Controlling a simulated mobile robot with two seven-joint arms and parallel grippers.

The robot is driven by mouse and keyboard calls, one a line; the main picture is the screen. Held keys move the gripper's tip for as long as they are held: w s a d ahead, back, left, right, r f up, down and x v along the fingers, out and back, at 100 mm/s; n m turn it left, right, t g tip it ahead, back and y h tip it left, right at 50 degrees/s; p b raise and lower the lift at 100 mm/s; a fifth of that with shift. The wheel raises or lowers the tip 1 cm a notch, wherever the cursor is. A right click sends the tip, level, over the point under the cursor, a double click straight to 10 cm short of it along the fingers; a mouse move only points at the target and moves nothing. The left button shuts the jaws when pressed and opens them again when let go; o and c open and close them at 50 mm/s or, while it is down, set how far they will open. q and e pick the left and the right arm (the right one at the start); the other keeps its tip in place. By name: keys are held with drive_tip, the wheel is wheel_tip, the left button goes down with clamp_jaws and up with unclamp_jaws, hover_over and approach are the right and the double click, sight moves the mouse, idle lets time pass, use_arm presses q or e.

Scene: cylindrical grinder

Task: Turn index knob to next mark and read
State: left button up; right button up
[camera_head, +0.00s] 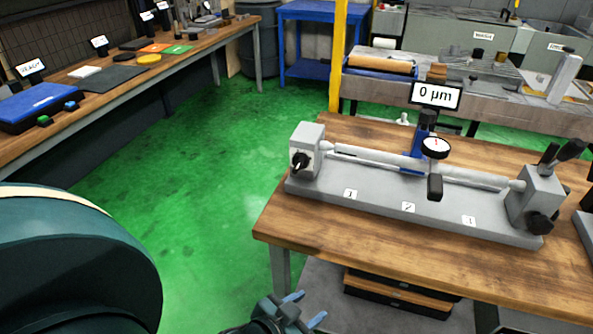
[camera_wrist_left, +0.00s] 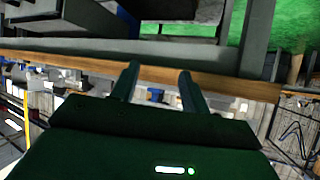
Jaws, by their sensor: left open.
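The grey bench fixture (camera_head: 375,205) stands on the wooden table, with a long shaft (camera_head: 375,158) held between its two end blocks. A black index knob (camera_head: 300,161) is on the front of the left end block. A dial gauge (camera_head: 435,147) sits over the shaft, under a display (camera_head: 436,95) reading 0 µm. Labels 1 and 2 show on the base. My left gripper (camera_head: 305,309) is open and empty, low in front of the table and well below the knob. In the left wrist view its two fingers (camera_wrist_left: 157,85) are apart with nothing between them. My right gripper is not in view.
The wooden table's front edge (camera_head: 400,280) lies between my left gripper and the fixture. A side bench (camera_head: 190,50) with a blue case (camera_head: 38,105) runs along the left. Green floor (camera_head: 210,170) is clear between the benches.

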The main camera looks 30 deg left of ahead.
use_arm(q)
drive_tip(key=w+a+r+t+y, duration=0.1)
drive_tip(key=w+a, duration=0.1)
drive_tip(key=w+a+r+t+y+b, duration=0.1)
drive_tip(key=w+a+r, duration=0.1)
drive_tip(key=a, duration=0.1)
drive_tip(key=w+a+r+t+y+b, duration=0.1)
drive_tip(key=w+a, duration=0.2)
drive_tip(key=shift+r+n, duration=0.3)
drive_tip(key=shift+r, duration=0.1)
drive_tip(key=shift+c, duration=0.8)
drive_tip(key=t+y+b, duration=0.1)
drive_tip(key=t+y, duration=0.2)
approach(297, 169)
drive_tip(key=p+x, duration=0.1)
drive_tip(key=x, duration=0.6)
drive_tip(key=shift+a+r, duration=0.15)
drive_tip(key=shift+w+a, duration=0.15)
drive_tip(key=shift+w, duration=0.55)
drive_tip(key=shift+c, duration=0.3)
clamp_jaws()
